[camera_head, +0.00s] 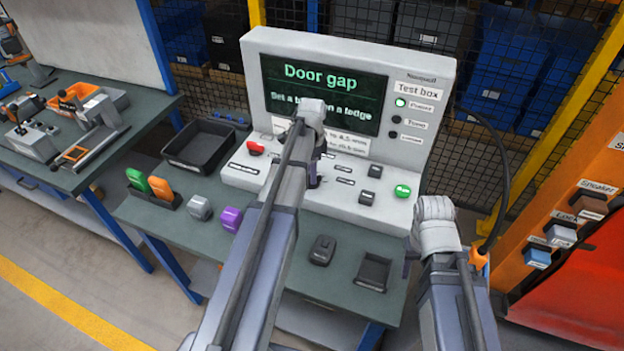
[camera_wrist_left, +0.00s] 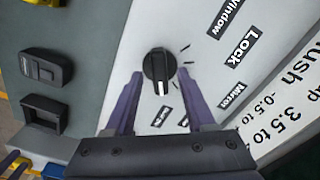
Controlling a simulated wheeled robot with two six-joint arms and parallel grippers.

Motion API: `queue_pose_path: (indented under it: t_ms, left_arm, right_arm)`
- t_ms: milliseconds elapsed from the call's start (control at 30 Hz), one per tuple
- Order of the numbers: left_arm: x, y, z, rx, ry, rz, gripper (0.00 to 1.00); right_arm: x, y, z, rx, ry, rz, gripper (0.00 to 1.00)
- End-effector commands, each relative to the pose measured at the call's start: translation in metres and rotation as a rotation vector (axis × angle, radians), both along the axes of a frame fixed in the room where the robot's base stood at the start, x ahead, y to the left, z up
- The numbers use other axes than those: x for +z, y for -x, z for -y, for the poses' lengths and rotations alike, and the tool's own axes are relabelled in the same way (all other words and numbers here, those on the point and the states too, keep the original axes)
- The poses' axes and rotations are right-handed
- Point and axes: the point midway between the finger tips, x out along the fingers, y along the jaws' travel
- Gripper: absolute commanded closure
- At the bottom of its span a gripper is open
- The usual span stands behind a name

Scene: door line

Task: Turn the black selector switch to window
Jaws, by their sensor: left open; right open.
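The black selector switch (camera_wrist_left: 158,68) is a round knob with a white pointer line on the pale panel. The pointer aims down in the left wrist view, towards small labels partly hidden by my fingers. The Window label (camera_wrist_left: 226,14) is at the top, with Lock and Mirror labels below it. My left gripper (camera_wrist_left: 160,76) is open, one finger on each side of the knob; contact cannot be told. In the head view my left gripper (camera_head: 314,180) is over the console (camera_head: 340,205), and the arm hides the knob.
The screen (camera_head: 325,95) reads "Door gap". A red button (camera_head: 255,148), a green button (camera_head: 402,191) and black switches sit on the console. A black tray (camera_head: 200,145), coloured blocks and a small empty holder (camera_head: 373,272) are on the green table.

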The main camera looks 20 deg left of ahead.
Motion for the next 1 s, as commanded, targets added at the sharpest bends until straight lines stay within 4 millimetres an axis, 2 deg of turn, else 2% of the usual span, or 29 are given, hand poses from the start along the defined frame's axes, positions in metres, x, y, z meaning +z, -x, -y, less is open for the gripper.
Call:
queue_pose_path:
  t_ms: [67, 367, 833, 1000]
  left_arm:
    - [-0.007, -0.0001, 0.0001, 0.0, 0.0, 0.0, 0.45]
    - [-0.0061, 0.0, 0.0, 0.0, 0.0, 0.0, 0.46]
    - [-0.0061, 0.0, 0.0, 0.0, 0.0, 0.0, 0.99]
    - [-0.0062, 0.0, 0.0, 0.0, 0.0, 0.0, 1.0]
  right_arm:
    - [-0.007, 0.0, 0.0, 0.0, 0.0, 0.0, 0.5]
    - [-0.006, 0.0, 0.0, 0.0, 0.0, 0.0, 0.5]
    - [-0.0061, 0.0, 0.0, 0.0, 0.0, 0.0, 0.5]
    - [-0.0061, 0.0, 0.0, 0.0, 0.0, 0.0, 0.5]
